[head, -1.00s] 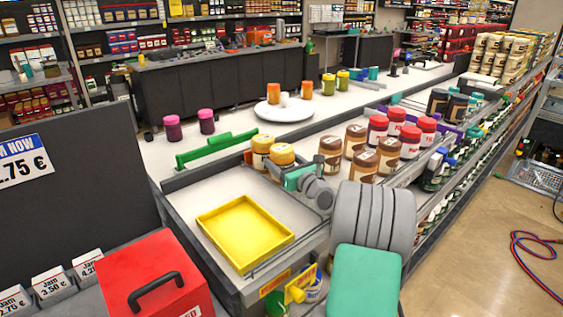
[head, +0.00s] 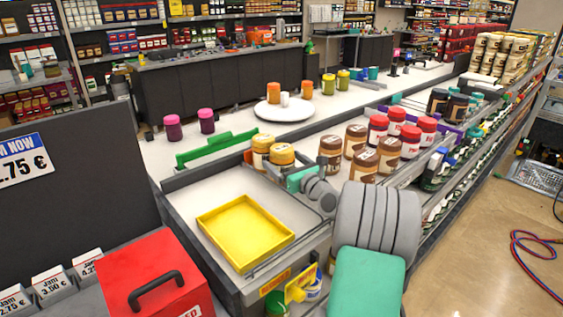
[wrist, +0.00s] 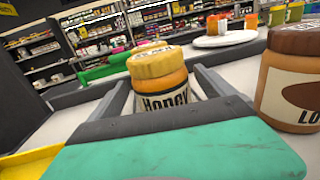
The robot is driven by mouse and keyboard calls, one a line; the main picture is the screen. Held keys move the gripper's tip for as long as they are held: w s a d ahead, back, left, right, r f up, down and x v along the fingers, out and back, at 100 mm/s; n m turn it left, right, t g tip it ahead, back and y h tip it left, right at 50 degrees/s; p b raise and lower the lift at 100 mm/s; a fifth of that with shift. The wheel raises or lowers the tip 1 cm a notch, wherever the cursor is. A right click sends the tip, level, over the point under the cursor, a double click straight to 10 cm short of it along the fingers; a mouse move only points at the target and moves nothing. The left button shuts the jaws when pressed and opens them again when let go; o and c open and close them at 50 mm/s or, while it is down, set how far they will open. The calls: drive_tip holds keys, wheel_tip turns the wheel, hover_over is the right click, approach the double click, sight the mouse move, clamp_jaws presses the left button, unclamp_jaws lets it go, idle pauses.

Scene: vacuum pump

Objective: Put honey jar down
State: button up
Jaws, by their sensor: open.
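The honey jar (wrist: 161,82), orange with a yellow lid and a white label reading "Honey", stands upright in the wrist view. In the head view it is the nearer of two yellow-lidded jars (head: 281,155), its lower part partly hidden by my gripper. My gripper (head: 297,178), teal with grey fingers, is open at this jar. In the wrist view my gripper's fingers (wrist: 160,90) lie on either side of the jar, with gaps beside it. The second yellow-lidded jar (head: 262,150) stands just behind it.
Brown-lidded jars (head: 331,153) stand close to the right of my gripper, with red-lidded jars (head: 378,128) beyond. A yellow tray (head: 272,262) lies in front left. A green divider (head: 216,147) is to the left. A white plate (head: 267,113) with several items is further back.

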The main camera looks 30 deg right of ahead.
drive_tip(key=s, duration=1)
drive_tip(key=shift+b, duration=0.35)
drive_tip(key=shift+s+a, duration=0.1)
drive_tip(key=shift+s, duration=0.3)
drive_tip(key=shift+r, duration=0.1)
